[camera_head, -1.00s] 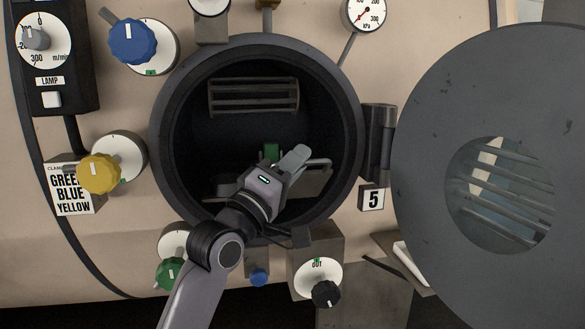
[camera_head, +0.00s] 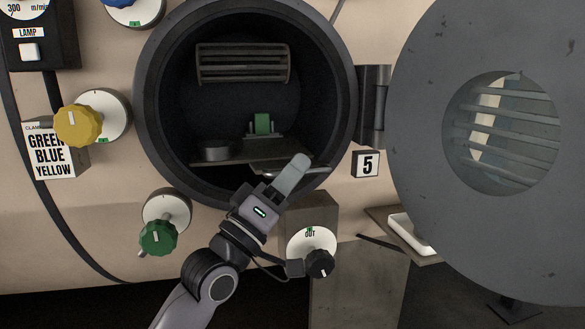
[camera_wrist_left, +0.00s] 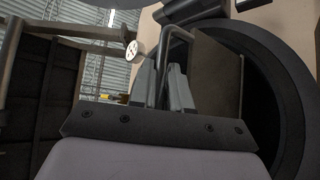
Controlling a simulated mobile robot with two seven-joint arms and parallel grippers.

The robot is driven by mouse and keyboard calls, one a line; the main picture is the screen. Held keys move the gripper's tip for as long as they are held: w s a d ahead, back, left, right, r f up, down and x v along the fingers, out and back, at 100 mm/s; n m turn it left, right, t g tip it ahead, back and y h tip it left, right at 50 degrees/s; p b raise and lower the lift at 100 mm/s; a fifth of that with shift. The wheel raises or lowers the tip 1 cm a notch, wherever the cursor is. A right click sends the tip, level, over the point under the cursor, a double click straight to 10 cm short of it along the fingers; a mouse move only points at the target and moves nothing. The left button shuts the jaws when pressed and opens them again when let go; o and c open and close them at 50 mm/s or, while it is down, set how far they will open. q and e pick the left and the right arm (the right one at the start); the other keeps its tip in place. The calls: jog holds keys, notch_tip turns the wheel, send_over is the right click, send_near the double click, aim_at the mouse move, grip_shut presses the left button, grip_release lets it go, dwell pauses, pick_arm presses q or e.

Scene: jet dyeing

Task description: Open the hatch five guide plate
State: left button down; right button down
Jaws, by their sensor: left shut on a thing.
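Hatch five is the round dark port with a thick grey rim (camera_head: 147,95), and its door (camera_head: 425,130) stands swung open to the right. Inside it, a flat grey guide plate (camera_head: 240,153) lies low across the opening, with a pale bar handle (camera_head: 318,170) at its front right. My left gripper (camera_head: 293,172) is at the lower right of the opening, shut on the handle. The left wrist view shows the fingers (camera_wrist_left: 164,88) around the bent bar, with the plate (camera_wrist_left: 216,75) beside it. The fingers hide part of the handle. My right gripper is out of view.
Inside the hatch are a green block (camera_head: 262,123), a round grey piece (camera_head: 215,151) and a slatted rack (camera_head: 243,64). Below the rim are a green knob (camera_head: 157,238) and a black knob (camera_head: 320,263). A yellow knob (camera_head: 79,125) sits at left.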

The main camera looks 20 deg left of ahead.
pick_arm(q)
jog(key=shift+f, duration=0.1)
jog(key=c, duration=1.2)
grip_release()
jog(key=v, duration=0.7)
jog(key=shift+s+a+b, duration=0.1)
jog(key=shift+b, duration=0.3)
